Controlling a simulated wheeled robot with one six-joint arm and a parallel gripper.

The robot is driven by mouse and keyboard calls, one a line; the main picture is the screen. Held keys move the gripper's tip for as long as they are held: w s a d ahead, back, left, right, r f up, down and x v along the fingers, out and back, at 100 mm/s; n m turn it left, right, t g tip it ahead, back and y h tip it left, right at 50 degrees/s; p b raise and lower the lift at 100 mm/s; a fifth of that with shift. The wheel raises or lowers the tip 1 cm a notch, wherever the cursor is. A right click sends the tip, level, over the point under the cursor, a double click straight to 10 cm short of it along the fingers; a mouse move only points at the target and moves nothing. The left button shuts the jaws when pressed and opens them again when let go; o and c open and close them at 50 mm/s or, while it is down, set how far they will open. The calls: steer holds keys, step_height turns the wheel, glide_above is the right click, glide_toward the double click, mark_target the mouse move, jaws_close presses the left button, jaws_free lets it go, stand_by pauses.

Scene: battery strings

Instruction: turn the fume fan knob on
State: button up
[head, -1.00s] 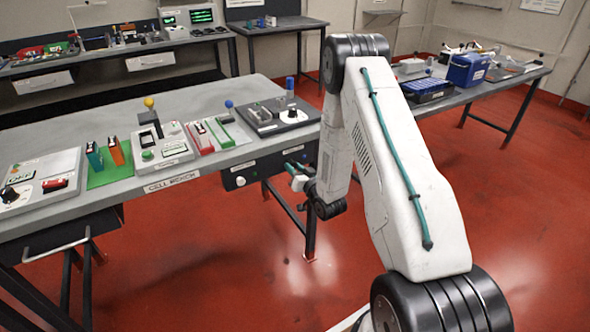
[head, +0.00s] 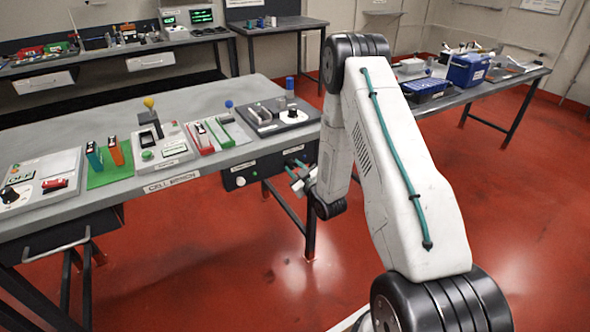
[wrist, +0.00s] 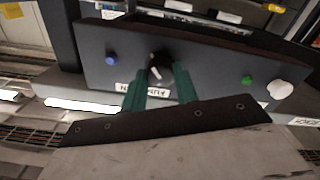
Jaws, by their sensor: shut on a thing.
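The fume fan knob (wrist: 157,67) is a black knob with a pale pointer mark on a dark panel (wrist: 207,72), above a white label partly hidden by a finger. My gripper (wrist: 163,82) has its green fingers on either side of the knob, shut on it. The same panel hangs under the bench front in the head view (head: 262,172), with my gripper (head: 293,170) at its right part. In that view my gripper hides the knob.
The panel also carries a blue button (wrist: 111,60), a green button (wrist: 247,79) and a white knob (wrist: 281,88). The bench (head: 205,100) above holds several devices. Red floor (head: 250,265) is clear in front.

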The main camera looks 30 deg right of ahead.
steer(key=n, duration=0.5)
steer(key=shift+n, duration=2.4)
steer(key=shift+s, duration=0.1)
steer(key=o, duration=1)
steer(key=shift+c, duration=0.2)
steer(key=s, duration=0.7)
steer(key=shift+s, duration=0.4)
